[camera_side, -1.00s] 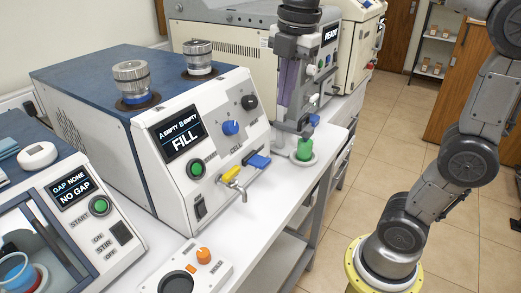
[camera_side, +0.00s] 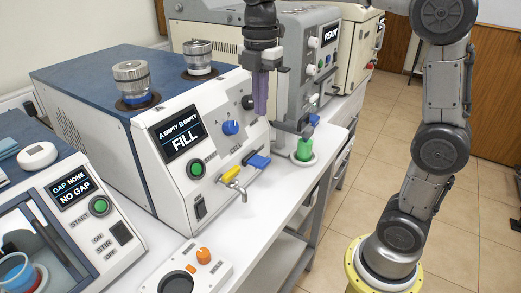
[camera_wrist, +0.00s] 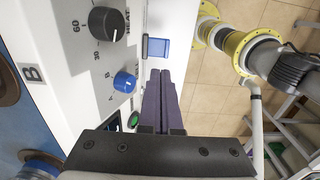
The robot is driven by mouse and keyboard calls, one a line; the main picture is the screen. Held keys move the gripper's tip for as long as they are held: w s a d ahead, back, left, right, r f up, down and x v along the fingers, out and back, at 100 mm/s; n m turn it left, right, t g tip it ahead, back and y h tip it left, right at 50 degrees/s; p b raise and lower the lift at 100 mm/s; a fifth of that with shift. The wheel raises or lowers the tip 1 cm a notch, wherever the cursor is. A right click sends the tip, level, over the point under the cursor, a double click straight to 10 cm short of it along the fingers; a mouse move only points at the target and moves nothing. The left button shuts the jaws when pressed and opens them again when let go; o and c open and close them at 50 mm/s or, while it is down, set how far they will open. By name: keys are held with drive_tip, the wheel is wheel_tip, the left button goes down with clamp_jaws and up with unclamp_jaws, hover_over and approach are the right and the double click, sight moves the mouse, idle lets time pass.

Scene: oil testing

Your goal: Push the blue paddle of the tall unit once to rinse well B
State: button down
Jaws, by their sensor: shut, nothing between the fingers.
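The blue paddle (camera_side: 257,160) sticks out from the lower right front of the white unit (camera_side: 158,150) with two capped wells on top. It also shows in the wrist view (camera_wrist: 156,48), just beyond my fingertips. The unit's screen (camera_side: 183,138) reads "A EMPTY B EMPTY" and "FILL". A blue selector knob (camera_side: 230,127) is above the paddle, marked A and B in the wrist view. My gripper (camera_side: 260,112) has its purple fingers pressed together, empty, pointing down. In the side view it appears above the paddle, with a visible gap between them.
A yellow paddle (camera_side: 231,174) and a metal spout (camera_side: 240,188) are left of the blue paddle. A green vessel (camera_side: 304,149) stands to the right, by the grey unit reading "READY" (camera_side: 330,34).

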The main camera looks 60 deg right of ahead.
sight(260, 161)
wheel_tip(260, 161, down, 13)
drive_tip(key=shift+r, duration=0.2)
idle(0.3)
drive_tip(key=shift+s+f+t, duration=0.1)
drive_tip(key=shift+f+t, duration=0.3)
drive_tip(key=shift+r, duration=0.85)
wheel_tip(260, 161, up, 14)
idle(0.7)
